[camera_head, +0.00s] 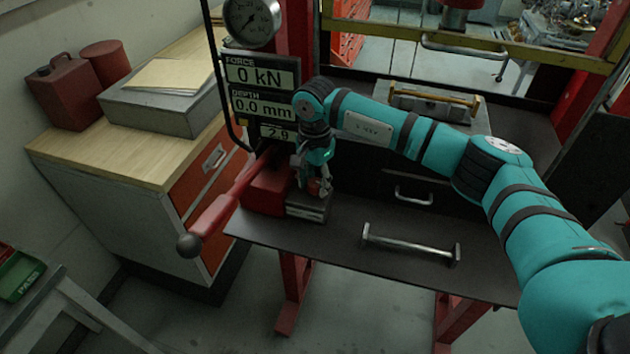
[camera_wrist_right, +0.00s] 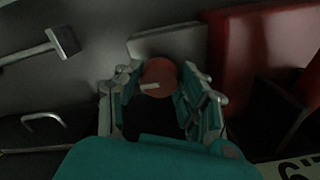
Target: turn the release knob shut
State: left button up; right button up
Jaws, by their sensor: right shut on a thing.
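The release knob is a small red round knob with a pale line on its face. It sits between the fingers of my right gripper in the right wrist view (camera_wrist_right: 158,76). In the head view my right gripper (camera_head: 313,180) points down at the pump block of the press, and its fingers are shut on the knob (camera_head: 316,187) from both sides. The fingers and wrist hide much of the knob there. The pale mark on the knob lies nearly level in the wrist view. My left gripper is out of view.
A red pump lever (camera_head: 219,215) with a dark ball end sticks out left of the block. The display (camera_head: 262,88) reads 0 kN and 0.0 mm. A metal handle (camera_head: 410,244) lies across the dark table (camera_head: 360,270). A wooden-topped cabinet (camera_head: 120,160) stands left.

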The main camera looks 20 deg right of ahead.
aim_at(315, 182)
jog(key=shift+f+m+b, duration=0.1)
jog(key=shift+m+b, duration=0.3)
jog(key=shift+b, duration=0.1)
jog(key=m+b, duration=0.3)
jog(key=shift+w, duration=0.1)
jog(key=m+b, duration=0.3)
jog(key=m, duration=0.1)
jog(key=shift+m+b, duration=0.3)
jog(key=shift+b, duration=0.05)
jog(key=m+b, duration=0.2)
jog(key=m, duration=0.2)
jog(key=shift+m+b, duration=0.3)
jog(key=m, duration=0.1)
jog(key=m+b, duration=0.1)
jog(key=m, duration=0.2)
jog(key=shift+w+r+m+b, duration=0.1)
jog(key=shift+r+m+b, duration=0.2)
jog(key=shift+b, duration=0.1)
jog(key=shift+d, duration=0.1)
jog(key=o, duration=1.2)
jog(key=shift+f, duration=0.1)
notch_tip(315, 182, up, 12)
